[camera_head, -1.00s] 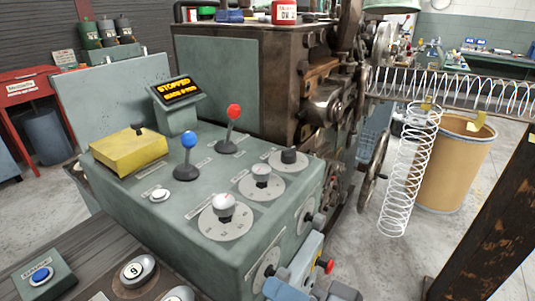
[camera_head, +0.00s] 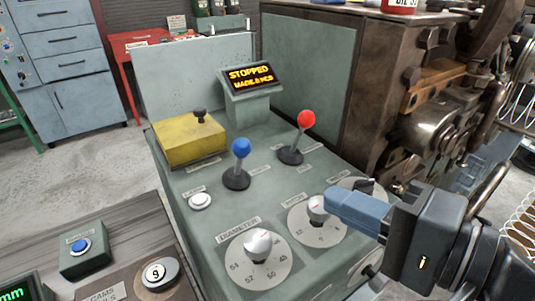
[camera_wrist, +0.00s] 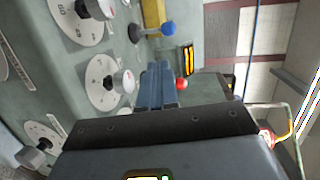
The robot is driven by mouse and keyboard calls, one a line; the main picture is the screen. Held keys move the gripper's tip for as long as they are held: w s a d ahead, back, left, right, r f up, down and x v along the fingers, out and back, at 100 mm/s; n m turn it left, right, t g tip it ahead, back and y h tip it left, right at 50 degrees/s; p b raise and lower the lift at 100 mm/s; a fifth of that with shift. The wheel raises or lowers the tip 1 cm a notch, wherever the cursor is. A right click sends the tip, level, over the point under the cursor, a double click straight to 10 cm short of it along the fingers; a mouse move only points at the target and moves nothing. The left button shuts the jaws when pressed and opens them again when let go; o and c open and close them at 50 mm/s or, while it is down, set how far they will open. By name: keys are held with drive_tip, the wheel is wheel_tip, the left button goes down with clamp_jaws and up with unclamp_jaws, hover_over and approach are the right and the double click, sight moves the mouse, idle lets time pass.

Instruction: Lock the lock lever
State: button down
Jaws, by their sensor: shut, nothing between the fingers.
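Two levers stand on the green control box (camera_head: 215,225): a blue-knobbed lever (camera_head: 241,147) and, behind and right of it, a red-knobbed lever (camera_head: 306,119). Both stand nearly upright, the red one tilted slightly right. The labels beside them are too small to read, so I cannot tell which is the lock lever. My gripper (camera_head: 335,204) is shut and empty over the dials, in front of both levers and apart from them. In the wrist view, my blue fingers (camera_wrist: 158,72) partly border the red knob (camera_wrist: 182,84); the blue knob (camera_wrist: 168,28) is farther up.
Dials with knobs (camera_head: 258,243) lie below my gripper. A yellow box (camera_head: 188,142) sits at the back left of the panel. A screen reading "STOPPED" (camera_head: 251,76) stands behind the levers. The brown machine (camera_head: 400,90) rises at the right. Air above the panel's left side is free.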

sight(248, 153)
drive_tip(key=shift+a+f, duration=0.1)
drive_tip(key=b+x, duration=0.2)
drive_tip(key=b, duration=0.2)
drive_tip(key=shift+w+f, duration=0.1)
drive_tip(key=shift+f, duration=0.15)
drive_tip(key=x, duration=0.3)
drive_tip(key=r+x, duration=0.1)
drive_tip(key=x, duration=0.3)
drive_tip(key=r+x, duration=0.1)
drive_tip(key=x, duration=0.3)
drive_tip(key=shift+w+a+f, duration=0.15)
drive_tip(key=shift+w+a, duration=0.05)
drive_tip(key=shift+a, duration=0.15)
drive_tip(key=shift+w, duration=0.1)
